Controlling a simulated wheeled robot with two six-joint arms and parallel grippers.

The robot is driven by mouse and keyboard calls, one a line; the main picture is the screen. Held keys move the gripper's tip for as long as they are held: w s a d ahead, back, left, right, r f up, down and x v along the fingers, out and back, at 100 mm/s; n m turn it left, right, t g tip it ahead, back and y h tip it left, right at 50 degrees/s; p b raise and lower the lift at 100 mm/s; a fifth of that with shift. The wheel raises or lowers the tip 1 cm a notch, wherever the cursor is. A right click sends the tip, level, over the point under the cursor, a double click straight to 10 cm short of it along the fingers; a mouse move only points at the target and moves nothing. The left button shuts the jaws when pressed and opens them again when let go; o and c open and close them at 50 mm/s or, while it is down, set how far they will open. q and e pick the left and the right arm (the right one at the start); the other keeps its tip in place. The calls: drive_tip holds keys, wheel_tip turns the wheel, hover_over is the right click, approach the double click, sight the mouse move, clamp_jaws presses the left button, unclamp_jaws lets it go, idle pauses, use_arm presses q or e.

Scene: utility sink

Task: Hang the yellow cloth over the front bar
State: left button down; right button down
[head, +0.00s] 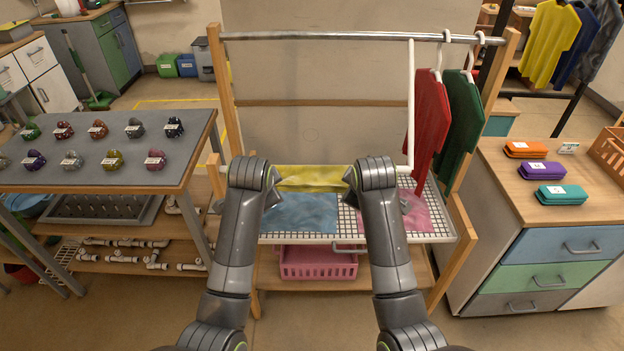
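The yellow cloth (312,178) is stretched out flat between my two wrists, above the back part of the white wire shelf (348,222). My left gripper (274,184) is at the cloth's left end and my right gripper (349,184) at its right end. The wrists mostly hide the fingers, so I cannot tell whether they are shut on it. A thin white bar (402,167) shows at the height of the cloth's upper edge, right of my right wrist. I cannot tell whether the cloth touches or lies over it.
A blue cloth (300,213) and a pink cloth (420,216) lie on the shelf. Red (430,118) and green (466,125) garments hang at the right of the top rail (340,36). A pink basket (318,266) sits below. A table (100,190) and a cabinet (565,240) flank the rack.

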use_arm(q)
drive_tip(key=shift+s+f, duration=0.1)
drive_tip(key=shift+s, duration=0.15)
use_arm(e)
drive_tip(key=shift+s+f, duration=0.1)
drive_tip(key=shift+s, duration=0.15)
use_arm(q)
drive_tip(key=c, duration=2.1)
unclamp_jaws()
drive_tip(key=shift+c, duration=0.2)
use_arm(e)
drive_tip(key=c, duration=2.1)
unclamp_jaws()
drive_tip(key=shift+c, duration=0.2)
use_arm(q)
drive_tip(key=shift+o, duration=1.3)
drive_tip(key=shift+w, duration=0.1)
use_arm(e)
drive_tip(key=shift+o, duration=1.3)
drive_tip(key=shift+w, duration=0.1)
use_arm(q)
drive_tip(key=o, duration=0.5)
use_arm(e)
drive_tip(key=o, duration=0.5)
